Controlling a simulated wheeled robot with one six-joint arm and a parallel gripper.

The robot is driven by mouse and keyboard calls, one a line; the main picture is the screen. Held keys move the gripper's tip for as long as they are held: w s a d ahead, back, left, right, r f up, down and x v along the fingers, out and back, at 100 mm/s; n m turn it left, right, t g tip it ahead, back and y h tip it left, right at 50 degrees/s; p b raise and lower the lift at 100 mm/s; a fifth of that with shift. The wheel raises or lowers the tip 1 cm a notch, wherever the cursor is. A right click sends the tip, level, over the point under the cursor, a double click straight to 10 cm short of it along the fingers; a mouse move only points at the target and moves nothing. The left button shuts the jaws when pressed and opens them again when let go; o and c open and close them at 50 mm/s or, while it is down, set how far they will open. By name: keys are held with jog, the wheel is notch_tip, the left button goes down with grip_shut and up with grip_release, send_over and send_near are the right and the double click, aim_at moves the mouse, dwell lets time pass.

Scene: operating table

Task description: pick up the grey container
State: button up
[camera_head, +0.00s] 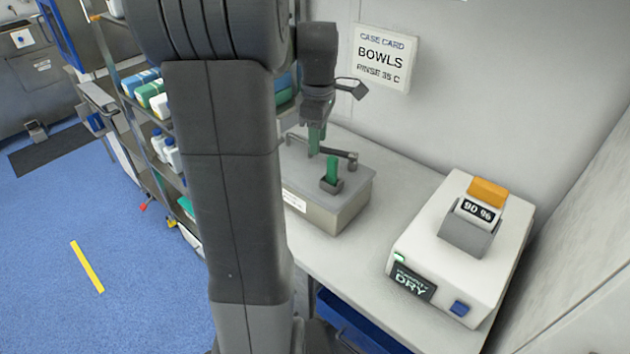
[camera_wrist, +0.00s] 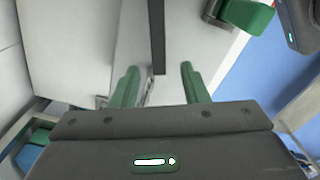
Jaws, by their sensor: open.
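A grey box-shaped container (camera_head: 340,215) with a flat lighter top and a white label stands on the bench by the wall. A dark bar (camera_head: 336,152) runs across its top and shows in the wrist view (camera_wrist: 157,35). My gripper (camera_head: 316,150) is over the container's top, pointing down. In the wrist view its green fingers (camera_wrist: 158,70) are apart, with the bar appearing between them; contact is unclear.
A white device (camera_head: 450,262) reading DRY, with a 90 % tag in a grey holder, stands right of the container. A sign reading BOWLS (camera_head: 382,58) is on the wall behind. A shelf rack with bottles (camera_head: 165,150) is at left. The bench between container and device is clear.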

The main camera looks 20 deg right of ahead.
aim_at(315, 175)
notch_tip(315, 175, down, 4)
jog(key=shift+w+a+f, duration=0.1)
grip_shut()
dwell(1.5)
